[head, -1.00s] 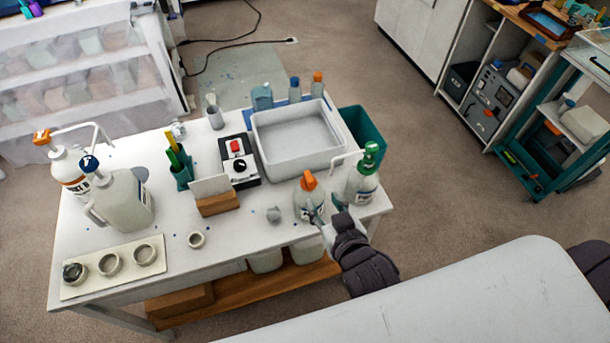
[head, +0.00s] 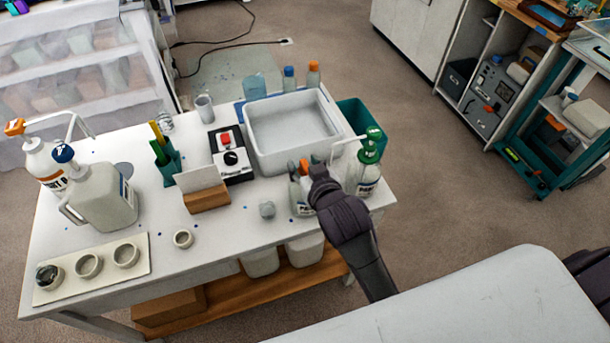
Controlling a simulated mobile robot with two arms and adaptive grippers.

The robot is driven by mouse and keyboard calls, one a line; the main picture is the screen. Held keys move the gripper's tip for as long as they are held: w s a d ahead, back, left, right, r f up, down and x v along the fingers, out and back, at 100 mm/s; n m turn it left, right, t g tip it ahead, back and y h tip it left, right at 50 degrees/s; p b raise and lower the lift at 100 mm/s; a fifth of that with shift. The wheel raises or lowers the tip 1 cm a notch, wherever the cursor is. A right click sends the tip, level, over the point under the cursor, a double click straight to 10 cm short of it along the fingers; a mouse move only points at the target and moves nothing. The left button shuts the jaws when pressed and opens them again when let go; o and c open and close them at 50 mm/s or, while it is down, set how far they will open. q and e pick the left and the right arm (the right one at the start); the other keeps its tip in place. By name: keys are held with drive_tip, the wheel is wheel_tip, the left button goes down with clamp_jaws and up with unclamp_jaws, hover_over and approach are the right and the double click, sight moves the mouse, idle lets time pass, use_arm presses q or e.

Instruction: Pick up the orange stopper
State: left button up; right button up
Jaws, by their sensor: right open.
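The orange stopper (head: 304,167) sits on top of a squat labelled bottle (head: 301,202) near the front right of the white table (head: 225,245). My right gripper (head: 306,168) is open, with its fingertips right at the stopper, one seeming to be on either side of it. The gripper and wrist hide part of the stopper and the bottle's right side. Whether the fingers touch the stopper is unclear. My left gripper is not in view.
A green-topped bottle (head: 368,168) stands close to the right of my gripper. A white basin (head: 295,165) is behind it. Two large jugs, one orange-capped (head: 45,165) and one blue-capped (head: 105,195), stand at the left.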

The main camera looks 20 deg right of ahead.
drive_tip(key=shift+s+r, duration=0.1)
drive_tip(key=shift+s, duration=0.05)
clamp_jaws()
drive_tip(key=shift+r, duration=0.1)
drive_tip(key=r, duration=0.4)
drive_tip(key=shift+s+d+r, duration=0.1)
drive_tip(key=shift+d+r, duration=0.05)
drive_tip(key=shift+d, duration=0.1)
drive_tip(key=s+d+r+p, duration=0.6)
drive_tip(key=d+r, duration=0.3)
drive_tip(key=r, duration=0.1)
drive_tip(key=shift+s, duration=0.4)
